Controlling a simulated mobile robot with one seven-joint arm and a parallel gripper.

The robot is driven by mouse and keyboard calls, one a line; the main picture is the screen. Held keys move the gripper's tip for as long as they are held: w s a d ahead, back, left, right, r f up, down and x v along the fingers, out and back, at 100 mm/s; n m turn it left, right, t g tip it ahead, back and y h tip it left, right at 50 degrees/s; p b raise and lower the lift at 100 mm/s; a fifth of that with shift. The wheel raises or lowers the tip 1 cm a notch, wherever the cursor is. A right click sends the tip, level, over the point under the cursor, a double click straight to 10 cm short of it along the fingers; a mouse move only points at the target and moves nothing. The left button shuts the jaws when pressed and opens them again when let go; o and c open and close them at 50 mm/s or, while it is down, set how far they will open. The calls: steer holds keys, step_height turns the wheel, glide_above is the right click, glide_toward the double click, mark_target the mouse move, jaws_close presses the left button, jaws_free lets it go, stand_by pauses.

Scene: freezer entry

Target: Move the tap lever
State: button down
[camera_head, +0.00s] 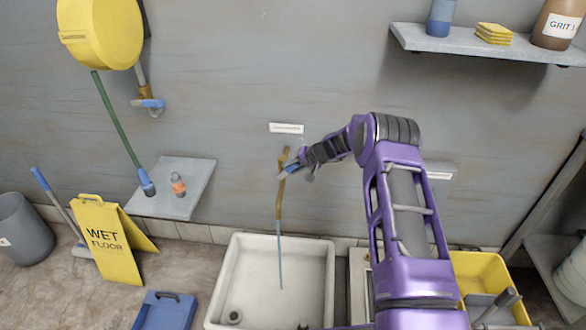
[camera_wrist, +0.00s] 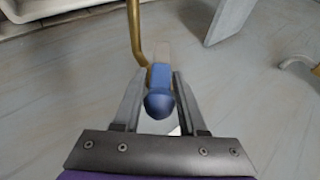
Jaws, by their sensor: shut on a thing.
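A brass tap (camera_head: 280,195) is mounted on the grey wall above the white sink (camera_head: 328,275). Its blue tap lever (camera_wrist: 159,78) sits between the two fingers of my gripper (camera_wrist: 157,82) in the wrist view, with its rounded blue end towards my palm. My gripper (camera_head: 289,173) is shut on the lever; in the head view it reaches the tap from the right and partly covers it. A thin pale-blue stream (camera_head: 280,255) runs from the spout down into the sink. The brass pipe also shows in the wrist view (camera_wrist: 135,35).
A second tap (camera_head: 150,103) with a blue handle is on the wall below a yellow hose reel (camera_head: 100,33). A small shelf (camera_head: 200,190) holds an orange item. A yellow wet-floor sign (camera_head: 106,240) and a yellow bucket (camera_head: 478,265) stand on either side of the sink.

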steer(key=shift+r, duration=0.1)
steer(key=c, duration=0.5)
jaws_free()
steer(key=shift+c, duration=0.2)
steer(key=v, duration=1.7)
steer(key=shift+s+r, duration=0.1)
